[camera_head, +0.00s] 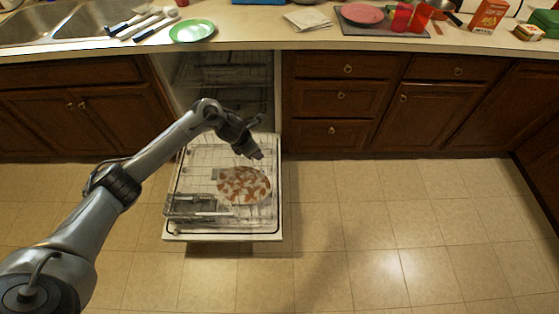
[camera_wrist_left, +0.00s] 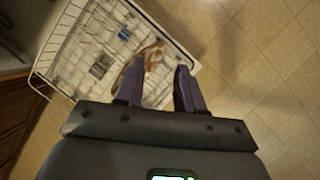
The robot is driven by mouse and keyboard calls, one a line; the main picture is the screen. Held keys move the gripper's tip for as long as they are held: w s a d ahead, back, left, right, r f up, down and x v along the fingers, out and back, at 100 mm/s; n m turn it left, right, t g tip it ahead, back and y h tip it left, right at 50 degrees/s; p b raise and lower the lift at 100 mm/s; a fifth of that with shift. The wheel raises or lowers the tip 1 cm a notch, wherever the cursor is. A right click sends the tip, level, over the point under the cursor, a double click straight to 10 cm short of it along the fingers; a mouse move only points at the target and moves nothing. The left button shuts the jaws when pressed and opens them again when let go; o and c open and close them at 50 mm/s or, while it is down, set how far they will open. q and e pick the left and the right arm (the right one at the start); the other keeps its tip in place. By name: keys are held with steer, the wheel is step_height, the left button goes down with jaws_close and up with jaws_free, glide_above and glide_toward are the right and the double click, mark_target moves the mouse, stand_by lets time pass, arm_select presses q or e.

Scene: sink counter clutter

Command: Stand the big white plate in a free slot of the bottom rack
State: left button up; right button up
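A large round plate (camera_head: 244,185), white with reddish-brown patches, is in the pulled-out bottom rack (camera_head: 187,155) of the open dishwasher. In the left wrist view the plate (camera_wrist_left: 150,56) shows as a narrow, steep shape, partly hidden by a finger, so it looks upright or tilted among the tines. I cannot tell exactly which slot it is in. My left gripper (camera_head: 257,138) is just above and behind the plate in the head view. Its fingers (camera_wrist_left: 158,88) are apart with nothing visibly held between them. My right gripper is not in view.
The dishwasher door (camera_head: 222,238) lies open under the rack. A grey basket (camera_head: 190,207) sits at the rack's front left. A green plate (camera_head: 192,30), a pink plate (camera_head: 361,14) and red cups (camera_head: 402,17) stand on the counter. The floor to the right is clear.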

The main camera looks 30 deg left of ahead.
arm_select(q)
steer(key=w+d+f+n+g, duration=0.1)
steer(key=w+d+f+n, duration=0.3)
steer(key=w+d+f, duration=0.1)
steer(key=shift+d+f, duration=0.8)
